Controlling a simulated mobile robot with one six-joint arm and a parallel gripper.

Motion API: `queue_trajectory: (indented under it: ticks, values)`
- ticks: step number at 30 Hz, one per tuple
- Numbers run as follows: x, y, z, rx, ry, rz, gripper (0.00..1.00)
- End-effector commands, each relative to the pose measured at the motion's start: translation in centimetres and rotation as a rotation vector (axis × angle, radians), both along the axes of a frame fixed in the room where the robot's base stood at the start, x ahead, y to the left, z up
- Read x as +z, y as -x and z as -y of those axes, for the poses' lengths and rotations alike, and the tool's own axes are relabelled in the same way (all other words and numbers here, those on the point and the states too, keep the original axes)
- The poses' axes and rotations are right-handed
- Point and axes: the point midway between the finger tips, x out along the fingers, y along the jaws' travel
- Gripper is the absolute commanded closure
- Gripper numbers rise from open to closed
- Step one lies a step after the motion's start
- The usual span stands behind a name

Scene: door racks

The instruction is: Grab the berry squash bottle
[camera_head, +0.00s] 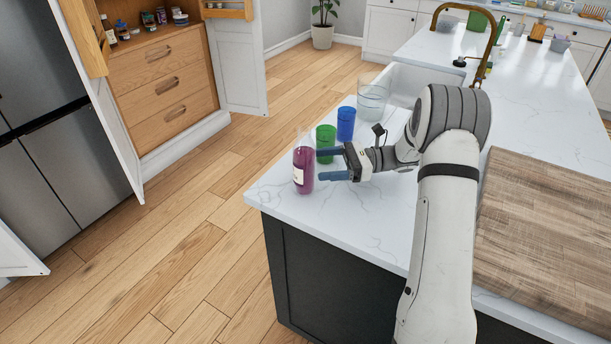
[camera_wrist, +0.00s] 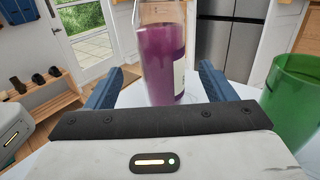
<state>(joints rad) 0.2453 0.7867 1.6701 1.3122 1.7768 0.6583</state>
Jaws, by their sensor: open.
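The berry squash bottle (camera_head: 303,168) stands upright near the left corner of the white counter in the head view. It holds purple liquid, has a pale label and a clear upper part. In the wrist view the bottle (camera_wrist: 163,62) stands ahead, roughly centred between the two blue fingers. My gripper (camera_head: 324,165) is open, with its fingers pointing at the bottle from the right. In the wrist view the fingertips (camera_wrist: 162,80) lie on either side of the bottle's lower part, with gaps showing. I cannot tell how deep the bottle sits between them.
A green cup (camera_head: 326,144) stands close behind the bottle and shows at the right of the wrist view (camera_wrist: 296,100). A blue cup (camera_head: 346,123) and a clear container (camera_head: 372,101) stand farther back. A wooden board (camera_head: 545,225) lies at right. The counter's left edge is near the bottle.

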Motion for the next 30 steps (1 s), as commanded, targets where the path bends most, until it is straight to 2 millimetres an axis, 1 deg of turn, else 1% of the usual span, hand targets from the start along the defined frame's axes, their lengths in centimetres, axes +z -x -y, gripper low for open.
queue_trajectory:
  ticks: [1, 7, 11, 14, 18, 21, 27, 28, 30]
  values:
    - [-0.3, 0.0, -0.2, 0.001, 0.0, 0.001, 0.23]
    - [0.0, 0.2, -2.3, 0.001, 0.0, 0.0, 0.23]
    - [0.0, 0.2, -3.2, 0.001, 0.0, 0.0, 0.23]
    - [0.2, 0.2, -4.5, 0.002, 0.0, -0.001, 0.23]
    - [0.3, 0.3, -6.7, 0.002, -0.001, -0.001, 0.23]
    - [0.2, 0.4, -7.7, 0.001, 0.0, 0.0, 0.23]
    - [0.1, 0.4, -7.7, -0.001, 0.0, 0.0, 0.23]
    - [0.1, 0.4, -7.7, -0.001, 0.0, 0.0, 0.24]
    - [0.1, 0.4, -7.7, -0.001, 0.0, 0.0, 0.3]
